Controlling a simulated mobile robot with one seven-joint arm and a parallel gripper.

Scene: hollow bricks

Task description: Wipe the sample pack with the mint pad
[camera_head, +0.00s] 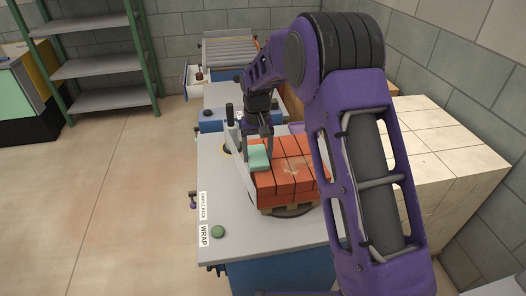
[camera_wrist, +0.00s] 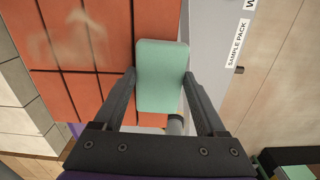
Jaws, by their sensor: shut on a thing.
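The sample pack (camera_head: 289,178) is a block of orange-red hollow bricks on a small pallet on the grey work table. Its top also fills the upper left of the wrist view (camera_wrist: 85,60), where a pale dusty smear shows. My gripper (camera_head: 258,148) is shut on the mint pad (camera_head: 258,161), a pale green block. In the wrist view the pad (camera_wrist: 161,77) sits between the two dark fingers, over the pack's edge. I cannot tell whether the pad touches the bricks.
Pale blocks (camera_head: 441,160) are stacked at the right. A roller conveyor (camera_head: 230,50) and green-posted shelves (camera_head: 95,65) stand behind. Floor at the left is clear.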

